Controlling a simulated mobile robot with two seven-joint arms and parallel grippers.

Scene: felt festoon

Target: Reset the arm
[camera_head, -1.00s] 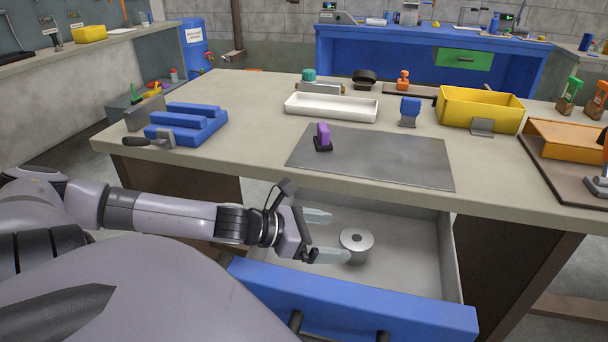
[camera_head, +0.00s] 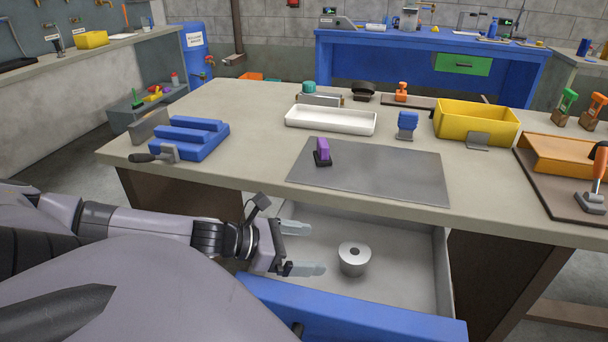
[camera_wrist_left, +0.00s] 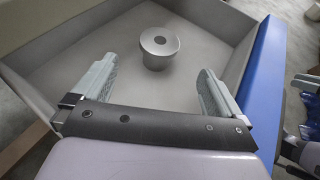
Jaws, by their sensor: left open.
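My left gripper (camera_head: 300,249) is open and empty, over the left part of the open drawer (camera_head: 410,262). It also shows in the left wrist view (camera_wrist_left: 155,85), with its two fingers wide apart. A grey metal cylinder with a dark hole in its top (camera_head: 354,259) stands upright on the drawer floor, to the right of the fingertips and apart from them. In the left wrist view the cylinder (camera_wrist_left: 158,50) is beyond the fingers. My right gripper is in neither view.
The drawer's blue front (camera_head: 350,312) is pulled out below the workbench (camera_head: 255,125). On the bench are a grey mat (camera_head: 390,175) with a purple-handled piece (camera_head: 323,150), a white tray (camera_head: 330,121), a yellow bin (camera_head: 476,124) and a blue rack (camera_head: 188,139).

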